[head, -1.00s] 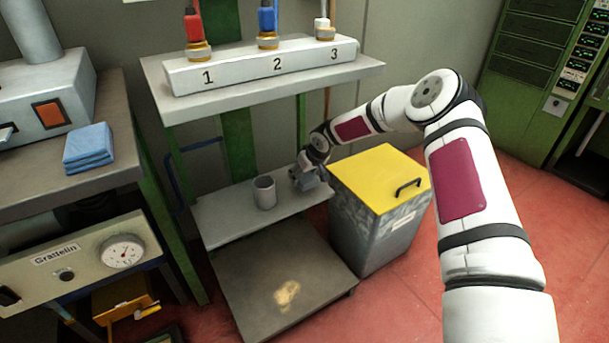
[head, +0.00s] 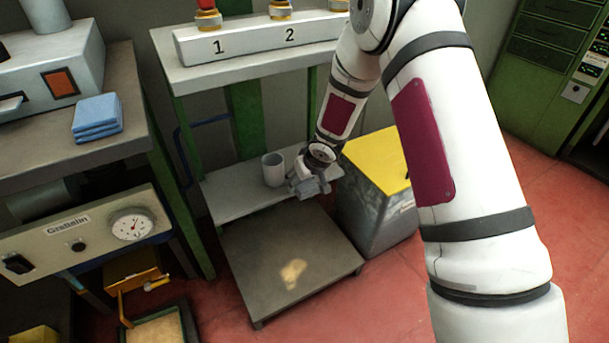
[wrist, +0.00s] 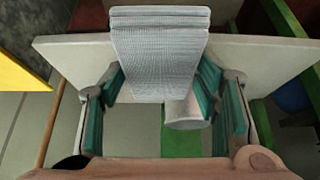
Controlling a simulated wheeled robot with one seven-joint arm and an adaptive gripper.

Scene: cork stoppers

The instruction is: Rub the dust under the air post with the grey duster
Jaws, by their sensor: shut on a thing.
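The air post (head: 258,38) is a pale block with numbered valves on the top shelf of a green-framed stand. The dust (head: 292,272) is a pale yellowish patch on the dark bottom shelf (head: 255,292). My gripper (head: 307,182) is shut on the grey duster (head: 313,189), a folded cloth. The gripper is at the front right of the middle shelf, above and behind the dust and apart from it. In the wrist view the grey duster (wrist: 160,50) sits between the teal finger pads of my gripper (wrist: 162,86).
A grey cup (head: 273,170) stands on the middle shelf (head: 232,190), just left of my gripper. A bin with a yellow lid (head: 378,158) stands to the right. A blue folded cloth (head: 97,115) lies on the left bench. The bottom shelf around the dust is clear.

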